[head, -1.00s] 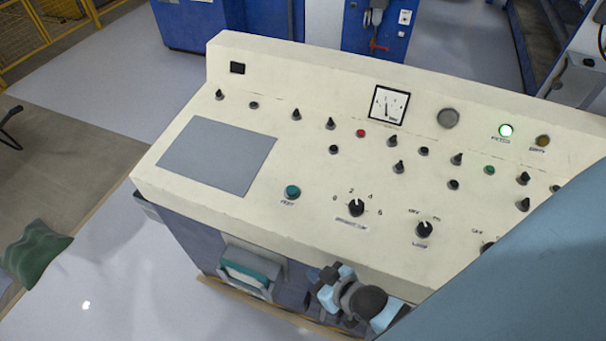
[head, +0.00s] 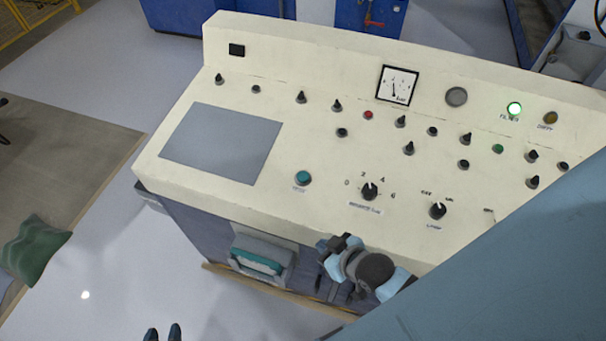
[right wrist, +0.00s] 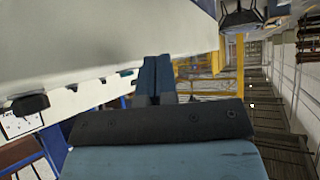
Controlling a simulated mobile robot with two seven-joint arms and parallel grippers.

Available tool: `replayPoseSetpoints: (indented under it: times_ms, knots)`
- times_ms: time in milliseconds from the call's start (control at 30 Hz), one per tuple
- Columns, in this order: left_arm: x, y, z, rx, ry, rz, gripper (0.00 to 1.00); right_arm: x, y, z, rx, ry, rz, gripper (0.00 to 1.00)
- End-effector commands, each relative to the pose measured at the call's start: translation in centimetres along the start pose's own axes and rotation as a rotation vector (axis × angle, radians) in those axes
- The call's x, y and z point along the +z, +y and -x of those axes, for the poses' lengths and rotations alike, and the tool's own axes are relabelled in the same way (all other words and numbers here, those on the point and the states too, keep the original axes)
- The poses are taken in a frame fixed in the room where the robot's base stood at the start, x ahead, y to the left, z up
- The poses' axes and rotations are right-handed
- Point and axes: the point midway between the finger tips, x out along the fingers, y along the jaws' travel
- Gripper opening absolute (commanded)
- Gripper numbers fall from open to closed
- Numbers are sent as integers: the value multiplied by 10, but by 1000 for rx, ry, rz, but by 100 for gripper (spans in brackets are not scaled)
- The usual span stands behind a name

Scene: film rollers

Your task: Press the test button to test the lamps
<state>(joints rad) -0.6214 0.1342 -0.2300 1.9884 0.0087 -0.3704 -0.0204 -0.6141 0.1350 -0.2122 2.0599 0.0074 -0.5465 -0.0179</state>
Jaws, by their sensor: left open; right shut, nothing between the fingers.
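The test button (head: 303,177) is a round teal button on the sloping cream control panel (head: 230,210), right of the grey plate. A small teal button edge also shows under the panel side in the right wrist view; I cannot tell if it is the same one. My left gripper (head: 162,333) is open at the bottom edge.
Several black knobs stand on the panel, including the selector knob (head: 370,190) and lamp knob (head: 438,210). A green cushion-like object (head: 35,250) lies on the floor at left.

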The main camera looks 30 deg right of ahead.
Motion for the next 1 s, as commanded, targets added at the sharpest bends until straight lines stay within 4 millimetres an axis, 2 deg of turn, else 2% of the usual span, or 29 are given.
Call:
replayPoseSetpoints:
  times_ms: [100, 300, 533, 767, 1000]
  knots:
    - [-2, -2, 1, -3, 2, -1, 43, -17, 10, 17, 18, -97, -5, 0]
    - [-5, -4, 1, -8, 5, -2, 43, -35, 23, 46, 50, -240, -7, 0]
    - [-7, -4, 2, -8, 6, -3, 43, -66, 46, 79, 143, -326, 24, 0]
    - [-7, -4, 2, -8, 6, -3, 43, -112, 77, 86, 309, -224, 115, 0]
    - [-8, -4, 3, -8, 6, -3, 43, -176, 101, 80, 475, 29, 278, 0]
